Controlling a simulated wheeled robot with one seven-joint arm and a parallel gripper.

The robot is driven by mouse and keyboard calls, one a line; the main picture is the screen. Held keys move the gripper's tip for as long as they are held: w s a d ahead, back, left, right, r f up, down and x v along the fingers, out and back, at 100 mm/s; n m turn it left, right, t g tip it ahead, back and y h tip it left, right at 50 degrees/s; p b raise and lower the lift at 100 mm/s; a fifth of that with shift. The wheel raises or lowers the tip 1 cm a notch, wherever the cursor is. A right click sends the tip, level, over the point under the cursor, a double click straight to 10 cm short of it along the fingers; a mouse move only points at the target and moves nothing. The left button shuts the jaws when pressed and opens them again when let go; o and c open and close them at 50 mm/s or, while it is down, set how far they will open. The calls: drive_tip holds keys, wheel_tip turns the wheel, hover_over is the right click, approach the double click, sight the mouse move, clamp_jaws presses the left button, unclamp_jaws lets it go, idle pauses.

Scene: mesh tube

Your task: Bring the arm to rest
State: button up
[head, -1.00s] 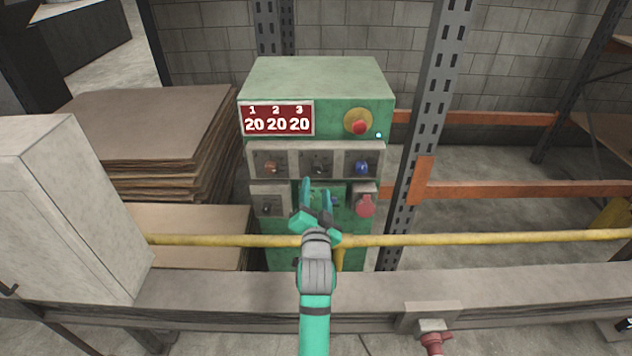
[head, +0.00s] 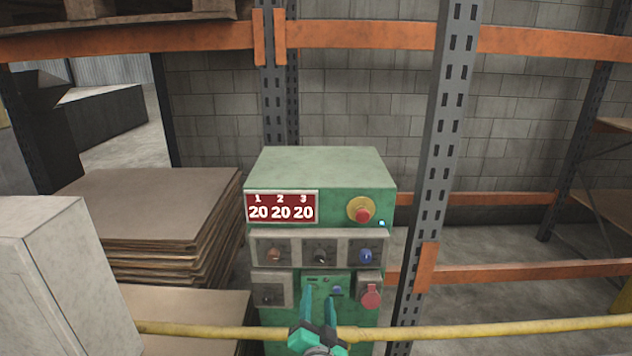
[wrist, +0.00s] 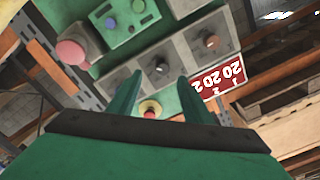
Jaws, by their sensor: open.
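My gripper (head: 320,308) is teal and shows at the bottom middle of the head view, in front of the lower part of a green control box (head: 320,163). Its two fingers are apart with nothing between them. In the wrist view my gripper (wrist: 158,100) also shows open and empty, with the box's panel beyond the fingertips. I cannot tell the exact gap between fingertips and panel. Most of my arm is below the head view's edge.
The box has a red "20 20 20" display (head: 281,206), a red button on yellow (head: 361,210) and several knobs. A yellow rail (head: 480,331) crosses in front. A grey cabinet (head: 65,275) stands left, by stacked boards (head: 150,220). A rack post (head: 440,170) stands right.

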drive_tip(key=s+d+f+n+g, duration=0.1)
drive_tip(key=s+f+n, duration=0.1)
drive_tip(key=s+f, duration=0.8)
drive_tip(key=s+d+f+n, duration=0.15)
drive_tip(key=s+f, duration=0.45)
drive_tip(key=s, duration=0.8)
drive_tip(key=s+a+n, duration=0.1)
drive_tip(key=s+n, duration=0.1)
drive_tip(key=s, duration=1)
drive_tip(key=s+a+r+n+g, duration=0.1)
drive_tip(key=s+n, duration=0.1)
drive_tip(key=s, duration=1)
drive_tip(key=shift+s+a+r, duration=0.15)
drive_tip(key=shift+a+r, duration=0.05)
drive_tip(key=shift+a, duration=0.2)
